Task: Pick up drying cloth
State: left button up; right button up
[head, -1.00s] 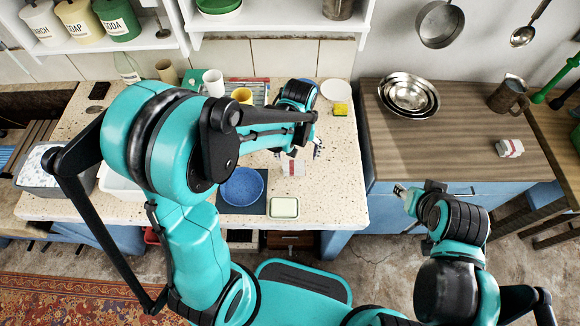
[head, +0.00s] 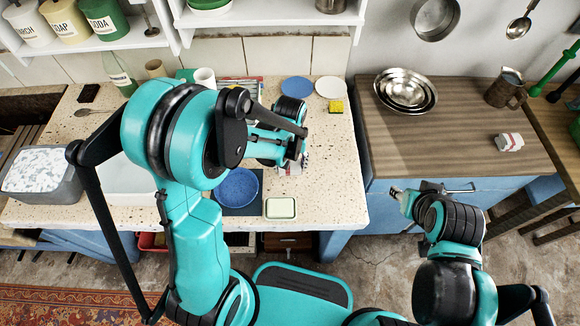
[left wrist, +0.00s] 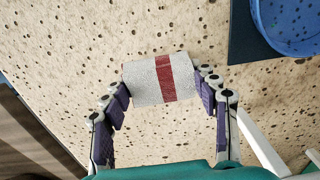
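The drying cloth, a small folded or rolled white cloth with a red stripe, lies on the speckled stone top. It shows whole in the left wrist view (left wrist: 161,78); in the head view my left gripper mostly hides it. My left gripper (head: 293,165) is over the cloth. In the left wrist view its two purple-padded fingers (left wrist: 163,88) stand wide apart, one near each end of the cloth. I cannot tell whether they touch it. My right gripper (head: 397,191) is in front of the blue cabinet, away from the cloth; its opening is unclear.
Beside the cloth are a blue bowl (head: 236,188) on a dark mat and a soap dish (head: 280,208). A yellow sponge (head: 336,106) and plates lie behind. Another white-and-red item (head: 509,142) is on the wooden counter (head: 455,150), with metal bowls (head: 406,90).

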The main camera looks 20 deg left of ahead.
pick_arm(q)
jog(key=shift+c, duration=0.6)
jog(key=shift+r, duration=0.1)
notch_tip(320, 180, up, 4)
jog(key=shift+p, duration=1.1)
jog(key=s+d+r+p, duration=0.3)
jog(key=s+d+r, duration=0.3)
jog(key=d, duration=0.4)
jog(key=shift+r, duration=0.4)
jog(key=shift+s, duration=0.1)
jog(key=shift+o, duration=1.2)
jog(key=shift+a, duration=0.1)
